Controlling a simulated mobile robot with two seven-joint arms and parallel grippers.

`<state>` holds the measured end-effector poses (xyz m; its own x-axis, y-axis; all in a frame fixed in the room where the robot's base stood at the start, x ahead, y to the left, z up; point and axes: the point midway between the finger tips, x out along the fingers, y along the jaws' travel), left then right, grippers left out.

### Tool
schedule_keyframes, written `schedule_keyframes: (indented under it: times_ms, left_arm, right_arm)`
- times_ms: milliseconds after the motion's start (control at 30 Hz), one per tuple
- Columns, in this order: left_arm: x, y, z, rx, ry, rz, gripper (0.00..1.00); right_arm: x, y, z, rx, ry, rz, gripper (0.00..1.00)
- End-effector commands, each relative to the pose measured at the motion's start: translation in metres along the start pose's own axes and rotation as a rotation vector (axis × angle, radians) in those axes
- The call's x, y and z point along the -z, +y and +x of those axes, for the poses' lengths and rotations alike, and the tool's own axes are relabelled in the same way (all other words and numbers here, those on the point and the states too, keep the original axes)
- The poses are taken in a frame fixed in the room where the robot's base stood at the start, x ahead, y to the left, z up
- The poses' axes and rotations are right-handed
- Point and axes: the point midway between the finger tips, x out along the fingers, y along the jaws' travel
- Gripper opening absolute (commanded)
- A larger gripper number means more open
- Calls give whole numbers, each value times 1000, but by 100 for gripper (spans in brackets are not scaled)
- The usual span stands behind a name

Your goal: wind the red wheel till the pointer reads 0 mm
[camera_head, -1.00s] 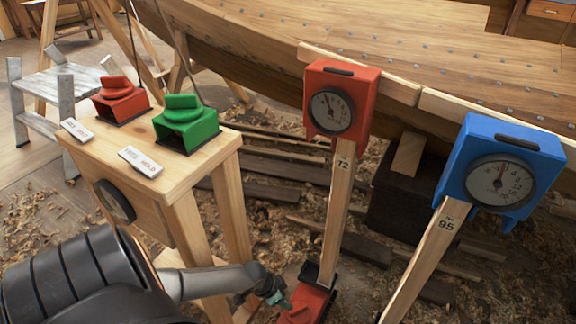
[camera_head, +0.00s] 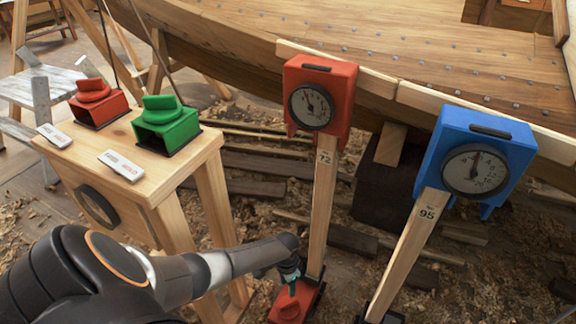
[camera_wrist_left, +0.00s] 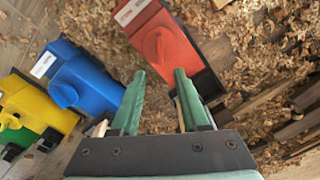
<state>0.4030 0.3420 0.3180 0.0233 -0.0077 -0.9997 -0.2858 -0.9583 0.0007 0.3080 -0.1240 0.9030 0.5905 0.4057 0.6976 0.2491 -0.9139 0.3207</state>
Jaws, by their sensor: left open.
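The red wheel (camera_wrist_left: 160,43) is a ridged knob on the red box (camera_head: 287,311) at the foot of the red prop. The red gauge (camera_head: 320,92) sits at the top of that prop, marked 72. Its pointer stands near upright, tilted slightly left; the numbers are too small to read. My left gripper (camera_head: 291,285) is over the red box and hides part of it. In the left wrist view its green fingers (camera_wrist_left: 160,76) are open and empty, with the wheel beyond their tips. I cannot tell whether they touch it. My right gripper is out of view.
A blue gauge (camera_head: 476,162) tops the neighbouring prop, marked 95. A blue box (camera_wrist_left: 80,78) and a yellow box (camera_wrist_left: 35,110) stand left in the wrist view. A wooden stand (camera_head: 130,180) carries red and green knob boxes. The hull (camera_head: 420,65) leans overhead.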

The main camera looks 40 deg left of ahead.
Motion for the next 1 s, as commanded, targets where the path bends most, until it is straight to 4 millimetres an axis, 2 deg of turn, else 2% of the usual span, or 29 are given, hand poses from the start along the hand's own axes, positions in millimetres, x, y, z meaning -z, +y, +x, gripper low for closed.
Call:
schedule_keyframes:
  times_ms: [167, 500, 700, 1000]
  left_arm:
    - [2, 1, 5, 0, -29, 2, 45]
    - [1, 0, 62, 1, -27, 1, 45]
    - [0, 1, 94, 0, -26, 1, 45]
    - [0, 0, 120, 1, -25, 2, 45]
  right_arm:
    - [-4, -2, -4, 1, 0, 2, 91]
    - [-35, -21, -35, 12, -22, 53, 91]
    - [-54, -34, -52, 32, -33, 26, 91]
    - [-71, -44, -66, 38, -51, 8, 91]
